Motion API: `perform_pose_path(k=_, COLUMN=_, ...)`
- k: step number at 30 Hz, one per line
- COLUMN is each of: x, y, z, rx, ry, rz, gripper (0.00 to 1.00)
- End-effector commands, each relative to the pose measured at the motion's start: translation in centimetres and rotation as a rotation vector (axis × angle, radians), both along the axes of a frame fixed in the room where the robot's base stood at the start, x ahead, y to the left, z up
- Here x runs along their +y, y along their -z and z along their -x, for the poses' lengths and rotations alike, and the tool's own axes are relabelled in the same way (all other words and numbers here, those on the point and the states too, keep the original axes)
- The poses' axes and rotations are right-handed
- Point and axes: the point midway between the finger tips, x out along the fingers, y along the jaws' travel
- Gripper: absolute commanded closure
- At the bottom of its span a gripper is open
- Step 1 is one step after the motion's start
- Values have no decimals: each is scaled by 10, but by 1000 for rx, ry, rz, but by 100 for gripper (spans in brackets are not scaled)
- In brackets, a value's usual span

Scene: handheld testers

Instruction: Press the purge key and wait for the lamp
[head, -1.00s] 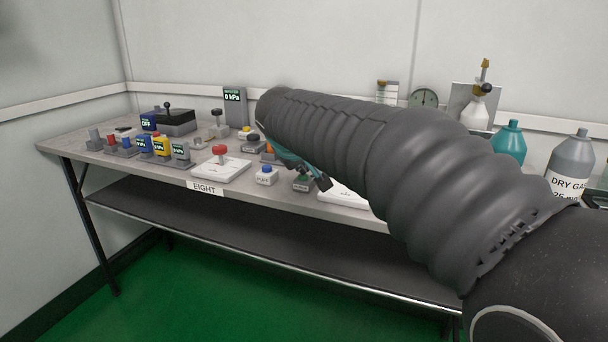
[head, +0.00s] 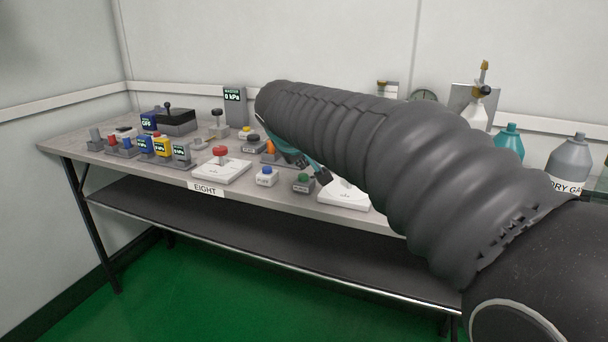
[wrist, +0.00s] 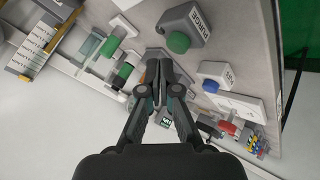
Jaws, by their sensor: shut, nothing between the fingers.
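The purge key is a grey block with a round green button (wrist: 178,42), and PURGE is written on its face in the wrist view. In the head view its green button (head: 303,178) is near the bench's front edge, left of a white plate. My gripper (wrist: 157,56) is shut and empty. In the wrist view its fingertips appear just left of the green button, with a gap in the picture. In the head view the gripper (head: 322,174) shows partly below my arm, up and right of the key. I cannot tell which item is the lamp.
A blue-button block (head: 267,174) and a red knob on a white plate (head: 222,170) stand left of the key. A white plate (head: 343,196) lies right of it. Several colored testers crowd the bench's left. Bottles (head: 573,158) stand at right.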

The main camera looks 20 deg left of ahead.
Motion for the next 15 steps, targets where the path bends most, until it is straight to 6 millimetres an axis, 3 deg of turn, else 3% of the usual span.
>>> perform_pose_path(k=15, x=0, y=-42, z=0, rx=-1, ry=-1, rz=-1, gripper=100)
